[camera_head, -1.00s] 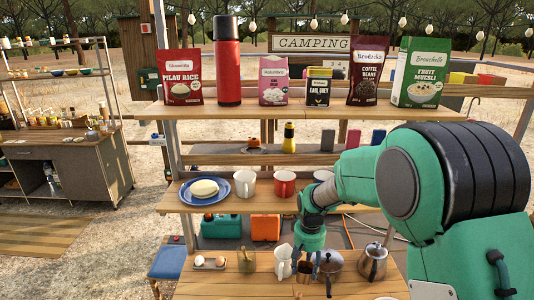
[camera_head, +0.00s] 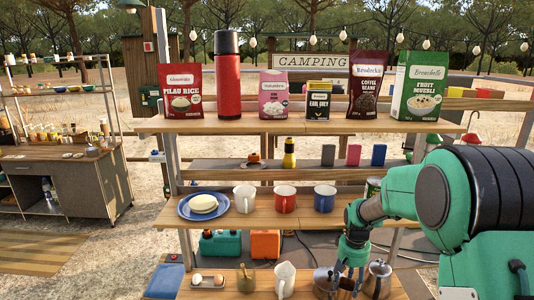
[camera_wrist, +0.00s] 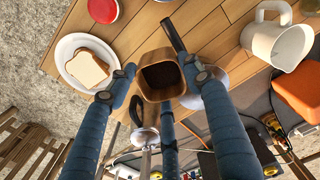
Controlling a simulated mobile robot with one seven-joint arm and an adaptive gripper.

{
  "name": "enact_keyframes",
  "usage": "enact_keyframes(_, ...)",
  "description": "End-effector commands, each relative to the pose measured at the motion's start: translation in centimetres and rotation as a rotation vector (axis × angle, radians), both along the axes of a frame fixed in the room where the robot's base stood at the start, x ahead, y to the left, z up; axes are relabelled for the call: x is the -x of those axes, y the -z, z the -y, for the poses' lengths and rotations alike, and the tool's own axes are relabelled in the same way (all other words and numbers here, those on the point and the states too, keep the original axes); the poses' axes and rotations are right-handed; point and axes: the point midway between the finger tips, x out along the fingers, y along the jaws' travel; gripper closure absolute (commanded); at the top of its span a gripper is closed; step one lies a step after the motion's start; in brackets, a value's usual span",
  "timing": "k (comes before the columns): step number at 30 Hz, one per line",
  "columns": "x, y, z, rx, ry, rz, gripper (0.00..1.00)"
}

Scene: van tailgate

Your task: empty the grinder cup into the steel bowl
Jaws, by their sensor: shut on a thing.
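My gripper (camera_wrist: 160,80) is shut on the grinder cup (camera_wrist: 150,92), a brown wood-coloured cup. Its mouth faces the wrist camera and shows dark contents inside. In the head view my gripper (camera_head: 350,262) hangs above the front table, between the steel bowl (camera_head: 323,284) and a steel kettle. The bowl is rounded and shiny, and my gripper and the cup partly cover it. In the wrist view a steel rounded surface shows behind my right finger; I cannot tell for sure whether it is the bowl.
A white jug (camera_head: 284,278) stands left of the bowl and the kettle (camera_head: 377,280) close on its right. A shelf with mugs (camera_head: 285,199) rises behind. In the wrist view bread lies on a plate (camera_wrist: 66,50).

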Motion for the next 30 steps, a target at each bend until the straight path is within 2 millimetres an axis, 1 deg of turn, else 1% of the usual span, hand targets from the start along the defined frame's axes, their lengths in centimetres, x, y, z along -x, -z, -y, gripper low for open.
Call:
enact_keyframes(17,0.0,0.0,-0.2,0.000,0.010,0.000,0.77)
enact_keyframes(23,0.1,-0.1,-0.9,0.000,0.043,-0.001,0.77)
enact_keyframes(30,0.4,0.1,-2.2,0.000,0.115,-0.003,0.77)
